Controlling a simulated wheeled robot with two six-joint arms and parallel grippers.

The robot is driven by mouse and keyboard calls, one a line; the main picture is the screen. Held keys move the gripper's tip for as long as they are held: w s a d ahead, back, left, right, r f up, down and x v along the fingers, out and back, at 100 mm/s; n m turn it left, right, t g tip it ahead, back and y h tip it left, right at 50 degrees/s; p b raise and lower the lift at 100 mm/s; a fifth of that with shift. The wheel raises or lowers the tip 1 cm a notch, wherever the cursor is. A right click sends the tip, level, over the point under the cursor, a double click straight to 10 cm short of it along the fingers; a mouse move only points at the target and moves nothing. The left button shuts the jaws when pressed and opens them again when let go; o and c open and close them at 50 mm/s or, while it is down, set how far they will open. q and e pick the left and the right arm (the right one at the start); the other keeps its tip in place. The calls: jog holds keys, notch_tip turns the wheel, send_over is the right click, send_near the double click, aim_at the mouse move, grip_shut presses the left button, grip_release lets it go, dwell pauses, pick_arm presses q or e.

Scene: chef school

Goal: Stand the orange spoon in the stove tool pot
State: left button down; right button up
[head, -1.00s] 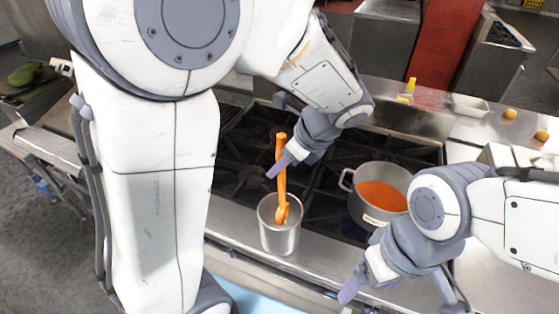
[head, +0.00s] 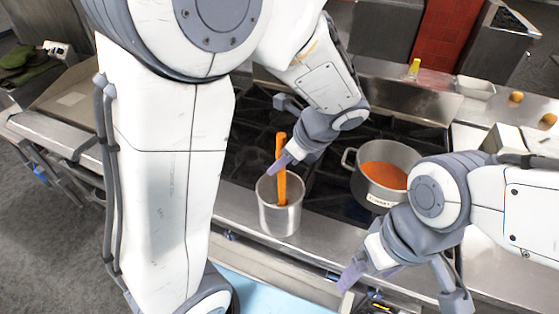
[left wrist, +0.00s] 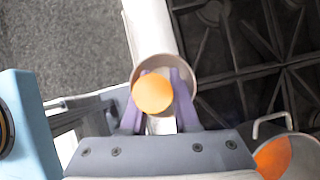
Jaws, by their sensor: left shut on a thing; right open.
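The orange spoon (head: 282,182) is nearly upright, handle end up, with its lower part inside the metal tool pot (head: 281,220). The pot hides the spoon's head, so I cannot tell whether it touches the bottom. My left gripper (head: 283,160) is shut on the spoon's handle above the pot's rim. In the left wrist view the round end of the spoon (left wrist: 152,93) sits between the purple fingers, over the pot's opening (left wrist: 188,66). My right gripper (head: 402,285) is open and empty at the lower right, in front of the counter.
A pot of orange-red soup (head: 384,176) stands on the stove to the right of the tool pot. A yellow-capped bottle (head: 414,70) and a white tray (head: 474,87) are at the back right. The dark burner grates (head: 250,135) lie behind the tool pot.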

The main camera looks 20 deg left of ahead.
pick_arm(q)
jog(key=c, duration=0.6)
grip_release()
jog(key=shift+r, duration=0.1)
jog(key=v, duration=1)
jog(key=s+d+f+n+h, duration=0.2)
jog(key=s+f+n, duration=0.1)
jog(key=s+n, duration=0.1)
jog(key=s+d+f+n+h+b, duration=0.1)
jog(key=s+d+f+n+h, duration=0.1)
jog(key=s, duration=0.5)
jog(key=s+d+f+n+g+h, duration=0.1)
jog(key=s+d+f+n+h, duration=0.2)
jog(key=s+n, duration=0.3)
jog(key=shift+s+d+f+n+b, duration=0.1)
jog(key=shift+f+n+b, duration=0.05)
jog(key=shift+f, duration=0.2)
jog(key=shift+d+f+n+b, duration=0.15)
jog(key=shift+f, duration=0.2)
